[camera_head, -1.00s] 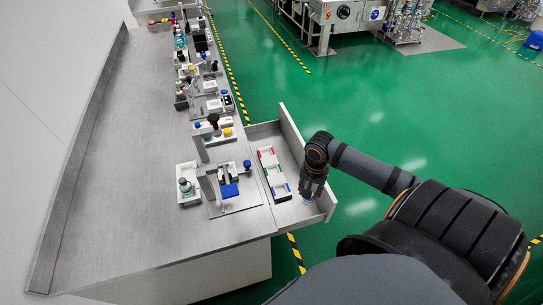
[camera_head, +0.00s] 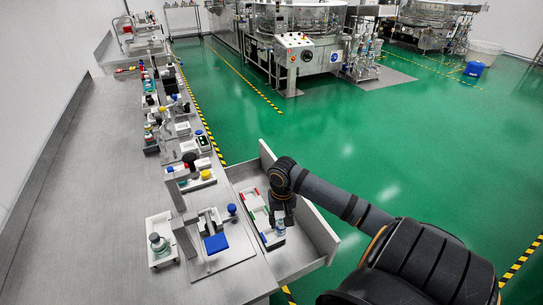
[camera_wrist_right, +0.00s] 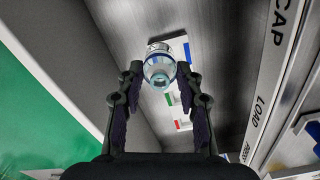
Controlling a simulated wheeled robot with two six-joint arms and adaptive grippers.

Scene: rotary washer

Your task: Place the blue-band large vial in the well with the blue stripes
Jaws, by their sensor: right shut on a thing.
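My right gripper (camera_head: 281,218) is shut on a clear, bluish large vial (camera_head: 280,227) at the blue-striped end of the white rack. The rack (camera_head: 254,201) lies in the open drawer and has red, green and blue stripes along its length. In the right wrist view the vial (camera_wrist_right: 159,70) is between the fingers (camera_wrist_right: 158,88), next to the blue stripe (camera_wrist_right: 187,52). The vial covers part of the rack there. I cannot tell whether its base is in the blue-striped well or above it. The left gripper is out of view.
The drawer's raised outer wall (camera_head: 318,232) stands to the right of the gripper. On the bench to the left are a stand with a blue platform (camera_head: 216,243) and a bottle in a white tray (camera_head: 158,244). More labware lines the bench further back.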

